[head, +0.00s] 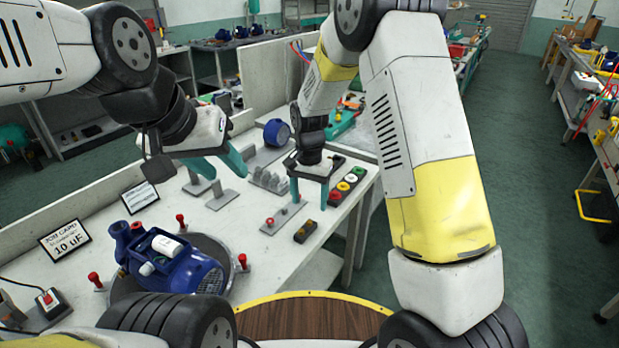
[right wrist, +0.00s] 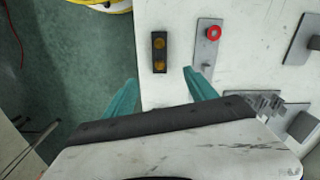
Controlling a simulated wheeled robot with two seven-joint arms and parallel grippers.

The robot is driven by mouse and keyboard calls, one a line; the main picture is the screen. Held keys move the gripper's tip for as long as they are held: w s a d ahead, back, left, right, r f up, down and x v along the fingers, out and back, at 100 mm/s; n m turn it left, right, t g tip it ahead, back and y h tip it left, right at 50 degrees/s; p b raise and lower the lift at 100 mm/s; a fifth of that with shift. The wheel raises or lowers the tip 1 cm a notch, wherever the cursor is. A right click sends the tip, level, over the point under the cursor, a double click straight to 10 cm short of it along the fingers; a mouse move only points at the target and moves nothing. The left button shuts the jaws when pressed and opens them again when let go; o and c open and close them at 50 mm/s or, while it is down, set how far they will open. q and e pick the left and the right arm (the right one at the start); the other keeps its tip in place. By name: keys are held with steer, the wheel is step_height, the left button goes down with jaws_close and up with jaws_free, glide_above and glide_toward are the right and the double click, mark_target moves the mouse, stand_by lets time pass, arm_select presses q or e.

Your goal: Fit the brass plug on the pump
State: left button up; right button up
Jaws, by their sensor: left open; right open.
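The blue pump (head: 172,265) lies on a dark round turntable (head: 228,262) at the front left of the bench. A small dark block (head: 306,231) with two brass-coloured round tops, probably plugs, lies near the bench's front edge; it also shows in the right wrist view (right wrist: 159,52). My right gripper (head: 310,202) is open and empty, pointing down above the bench behind that block. In the right wrist view its fingertips (right wrist: 160,82) are apart, with the block just beyond them. My left gripper (head: 220,168) is open and empty above the bench, behind the pump.
A grey plate with a red ring (head: 270,221) lies beside the dark block. A dark tray of coloured rings (head: 345,186) stands to its right. Grey stands (head: 220,192), a job card (head: 65,243) and red-knobbed pegs (head: 242,261) also occupy the bench.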

mark_target(309, 222)
steer(key=shift+f, duration=2.45)
steer(key=shift+f, duration=0.2)
steer(key=shift+f, duration=0.75)
jaws_close()
